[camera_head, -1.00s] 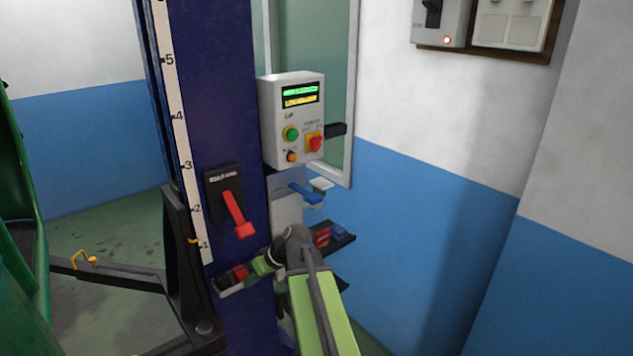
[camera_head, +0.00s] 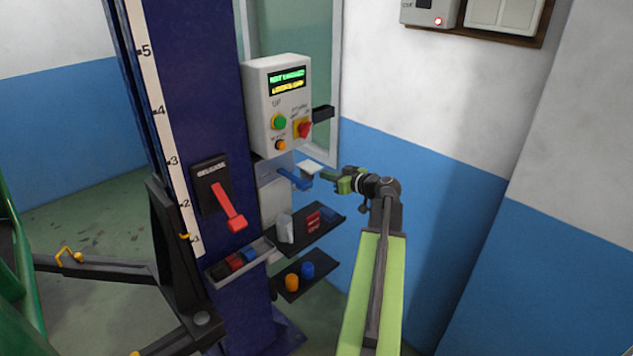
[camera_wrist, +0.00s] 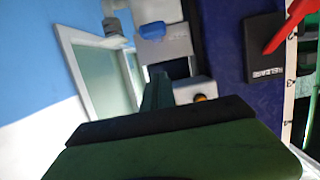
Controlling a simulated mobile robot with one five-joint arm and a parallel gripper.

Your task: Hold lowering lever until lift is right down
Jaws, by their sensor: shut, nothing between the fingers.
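A short blue lever (camera_head: 292,179) sticks out from a bracket below the control box on the blue lift post (camera_head: 205,90). A pale block (camera_head: 312,168) is just behind its end. A red lever (camera_head: 228,205) hangs down on a black plate marked RELEASE (camera_head: 210,172). My gripper (camera_head: 328,177) is shut and empty, pointing left, a little right of the blue lever and apparently apart from it. In the wrist view, my gripper (camera_wrist: 157,82) points toward the blue lever (camera_wrist: 153,31); the red lever (camera_wrist: 288,28) is at the top right. The dark lift carriage (camera_head: 170,240) is near the scale's lower marks.
The control box (camera_head: 278,100) has a lit display, a green button and a red switch. Trays with small items (camera_head: 312,225) (camera_head: 305,272) hang below it. A black lift arm (camera_head: 95,265) reaches left. A blue and white wall (camera_head: 440,220) stands behind my arm.

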